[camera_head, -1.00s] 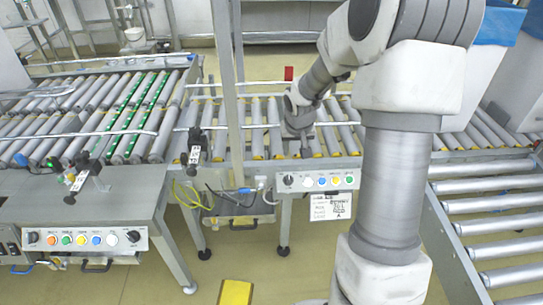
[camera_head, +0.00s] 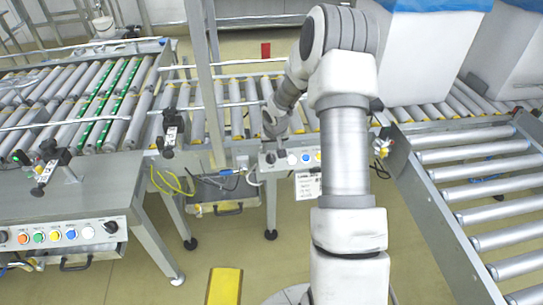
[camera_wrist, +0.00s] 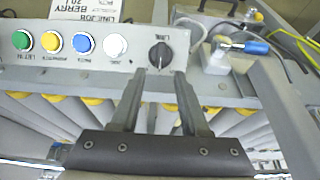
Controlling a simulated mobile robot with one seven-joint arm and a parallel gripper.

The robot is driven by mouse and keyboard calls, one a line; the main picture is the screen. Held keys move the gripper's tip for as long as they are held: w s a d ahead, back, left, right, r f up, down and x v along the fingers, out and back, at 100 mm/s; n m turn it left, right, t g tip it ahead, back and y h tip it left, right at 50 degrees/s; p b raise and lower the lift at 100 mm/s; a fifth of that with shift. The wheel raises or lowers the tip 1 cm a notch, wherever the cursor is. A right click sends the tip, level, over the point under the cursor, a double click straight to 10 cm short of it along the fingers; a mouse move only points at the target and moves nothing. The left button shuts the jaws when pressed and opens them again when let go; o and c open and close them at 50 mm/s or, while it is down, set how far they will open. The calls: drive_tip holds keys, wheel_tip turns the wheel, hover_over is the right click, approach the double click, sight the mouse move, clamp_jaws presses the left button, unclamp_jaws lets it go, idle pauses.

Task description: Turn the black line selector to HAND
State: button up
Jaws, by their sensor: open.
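The black line selector (camera_wrist: 161,59) is a round knob at one end of a grey control panel, beside an upside-down "LINE" label in the wrist view. A pale mark on it runs towards the bottom of the picture; I cannot read any HAND marking. My gripper (camera_wrist: 162,76) is open, its two fingers on either side of the knob's line, with the tips just short of it or overlapping its lower edge. Contact cannot be told. In the head view the selector (camera_head: 271,158) sits at the panel's left end, just below my gripper, whose fingers are unclear there.
White (camera_wrist: 116,46), blue (camera_wrist: 80,43), yellow (camera_wrist: 51,41) and green (camera_wrist: 22,41) buttons line the same panel. A bracket with a blue-handled part (camera_wrist: 257,47) stands close to the right. Another panel (camera_head: 60,236) with a similar black knob is at left. Rollers lie behind.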

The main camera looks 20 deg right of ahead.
sight(271, 154)
drive_tip(key=shift+b+x, duration=0.3)
drive_tip(key=shift+x, duration=1.5)
clamp_jaws()
